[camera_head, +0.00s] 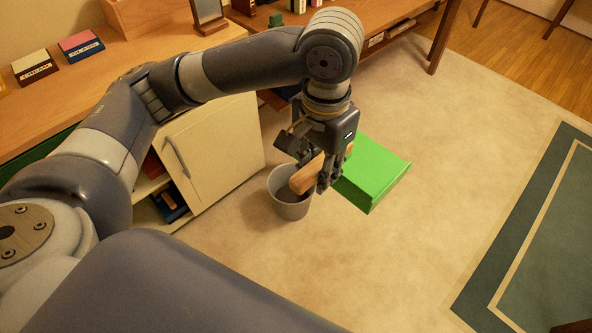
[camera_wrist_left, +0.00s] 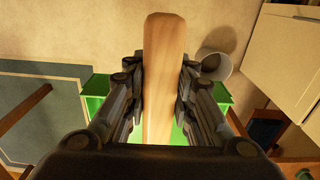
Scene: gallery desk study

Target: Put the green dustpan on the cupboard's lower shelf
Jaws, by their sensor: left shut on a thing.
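The green dustpan (camera_head: 372,172) is in the air over the floor, its wooden handle (camera_head: 307,174) pointing to the lower left in the head view. My left gripper (camera_head: 318,172) is shut on that handle. The left wrist view shows the handle (camera_wrist_left: 163,80) between the two fingers, with green parts of the pan (camera_wrist_left: 97,90) showing on both sides behind them. The cream cupboard (camera_head: 213,150) stands under the desk at left, its door ajar. Dark blue and red things (camera_head: 170,202) show in its open part; my arm hides some of it. My right gripper is not in view.
A grey waste bin (camera_head: 291,207) stands on the carpet just below the handle in the head view. The wooden desk (camera_head: 130,85) runs above the cupboard, with small boxes (camera_head: 81,44) on it. A green-bordered rug (camera_head: 545,240) lies at right. Open carpet lies between.

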